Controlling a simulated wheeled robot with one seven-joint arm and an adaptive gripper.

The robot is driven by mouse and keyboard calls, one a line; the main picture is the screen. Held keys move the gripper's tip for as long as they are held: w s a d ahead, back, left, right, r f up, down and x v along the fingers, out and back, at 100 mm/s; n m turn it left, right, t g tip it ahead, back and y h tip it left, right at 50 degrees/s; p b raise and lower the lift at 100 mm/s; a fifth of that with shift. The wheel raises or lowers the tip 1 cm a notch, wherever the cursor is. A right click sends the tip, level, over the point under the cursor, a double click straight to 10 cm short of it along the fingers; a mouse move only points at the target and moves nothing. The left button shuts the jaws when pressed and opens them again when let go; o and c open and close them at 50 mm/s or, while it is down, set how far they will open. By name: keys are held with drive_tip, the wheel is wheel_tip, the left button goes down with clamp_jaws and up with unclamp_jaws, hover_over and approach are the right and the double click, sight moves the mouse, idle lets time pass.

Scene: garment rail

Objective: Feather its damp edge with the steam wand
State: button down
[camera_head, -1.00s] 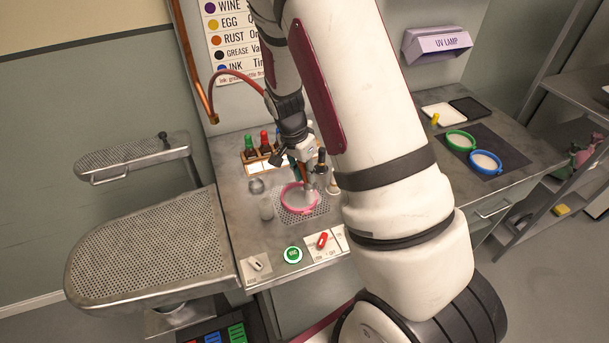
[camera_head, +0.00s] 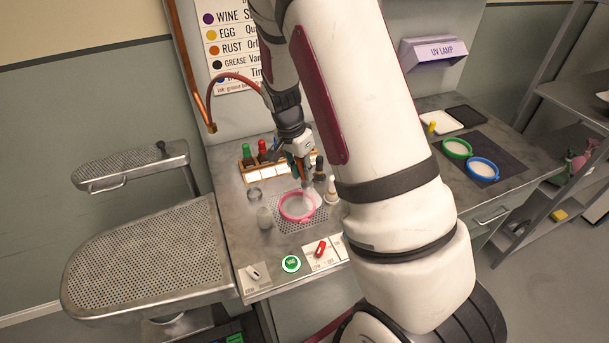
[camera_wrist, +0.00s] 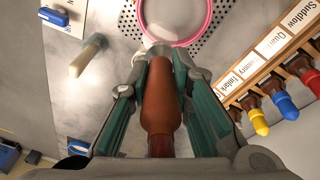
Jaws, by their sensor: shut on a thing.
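My gripper (camera_head: 304,176) is shut on the brown handle of the steam wand (camera_wrist: 161,95); the handle lies between its teal fingers in the wrist view. A pink hoop (camera_head: 283,212) with pale cloth (camera_head: 296,206) lies on a perforated plate on the bench. The gripper is above the hoop's far right side. A whitish form, perhaps steam or the wand's tip, shows over the hoop's right side. The hoop also shows at the top of the wrist view (camera_wrist: 209,22), partly hidden. I cannot make out a damp edge on the cloth.
A rack of dropper bottles (camera_head: 262,152) stands behind the hoop. A green button (camera_head: 291,263) and red switch (camera_head: 320,248) are in front.

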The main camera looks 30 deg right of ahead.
drive_tip(key=shift+r+p, duration=0.55)
drive_tip(key=shift+r, duration=1.55)
drive_tip(key=shift+w+f, duration=0.1)
